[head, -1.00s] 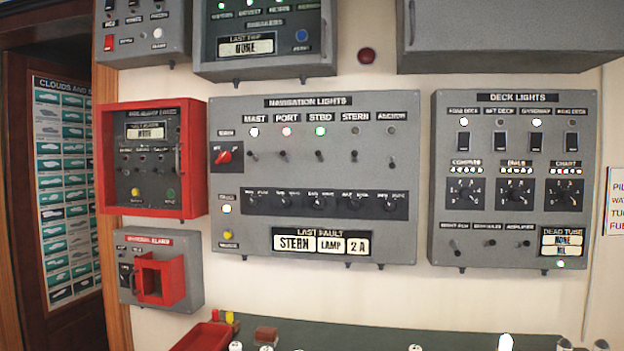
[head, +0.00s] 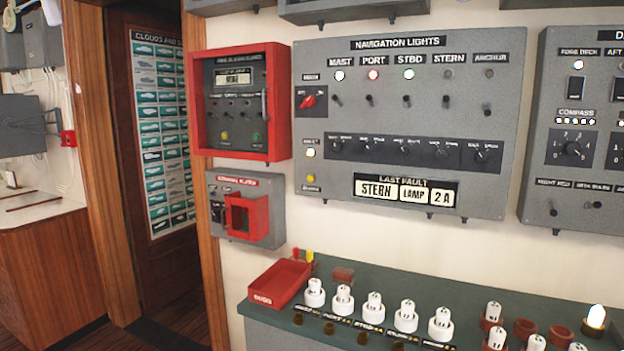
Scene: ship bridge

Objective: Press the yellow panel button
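Two yellow buttons show, and I cannot tell which one is meant. One yellow button (head: 310,179) sits at the lower left of the grey navigation lights panel (head: 425,205), below a small lit lamp (head: 310,153). The other, a yellow knob (head: 224,136), sits inside a red-framed box (head: 283,118) on the wall to the left. Neither is covered from view. Neither of my grippers is in view.
A grey box with a red guard (head: 259,220) hangs below the red-framed box. A green-topped counter (head: 262,311) juts out below the panels, with a red tray (head: 275,285) and several white fuse-like pieces. A dark doorway and wooden counter (head: 50,270) are at left.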

